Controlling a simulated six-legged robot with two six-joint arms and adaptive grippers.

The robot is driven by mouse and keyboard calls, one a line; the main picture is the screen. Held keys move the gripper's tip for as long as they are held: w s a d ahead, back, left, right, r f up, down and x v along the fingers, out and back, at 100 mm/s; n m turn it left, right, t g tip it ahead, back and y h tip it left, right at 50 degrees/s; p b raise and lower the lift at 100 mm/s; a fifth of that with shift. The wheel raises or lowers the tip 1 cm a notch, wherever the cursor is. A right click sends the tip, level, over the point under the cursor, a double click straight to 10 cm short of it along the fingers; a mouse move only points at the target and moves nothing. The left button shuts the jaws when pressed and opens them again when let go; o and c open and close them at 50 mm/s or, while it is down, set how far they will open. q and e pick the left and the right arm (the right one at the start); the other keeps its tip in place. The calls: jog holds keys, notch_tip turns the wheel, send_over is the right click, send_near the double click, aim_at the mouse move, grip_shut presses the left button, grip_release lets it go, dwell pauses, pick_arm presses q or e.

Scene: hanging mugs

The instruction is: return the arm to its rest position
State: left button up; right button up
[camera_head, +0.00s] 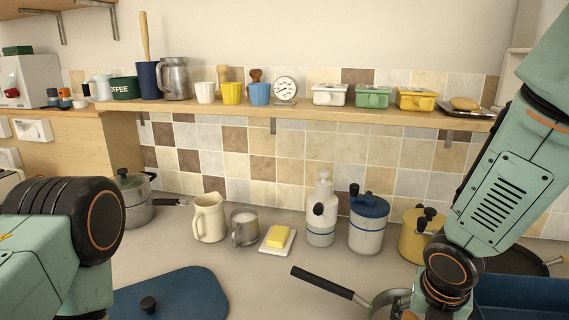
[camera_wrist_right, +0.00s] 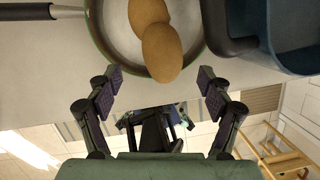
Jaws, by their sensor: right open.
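My right arm (camera_head: 505,170) comes down from the upper right in the head view, its wrist low over the counter.
The pan handle (camera_head: 322,283) points left on the counter. A blue bin (camera_head: 520,298) is right of my wrist. A shelf (camera_head: 300,110) holds cups and boxes.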

jog(key=b+x, duration=0.1)
jog(key=x, duration=0.1)
jog(key=b+x, duration=0.2)
jog(key=shift+s+a+f, duration=0.15)
jog(key=shift+s+f, duration=0.05)
jog(key=shift+f, duration=0.05)
notch_tip(320, 180, up, 9)
jog(key=p, duration=0.6)
jog(key=shift+f+p, duration=0.25)
jog(key=shift+p, duration=0.05)
jog(key=shift+r, duration=0.1)
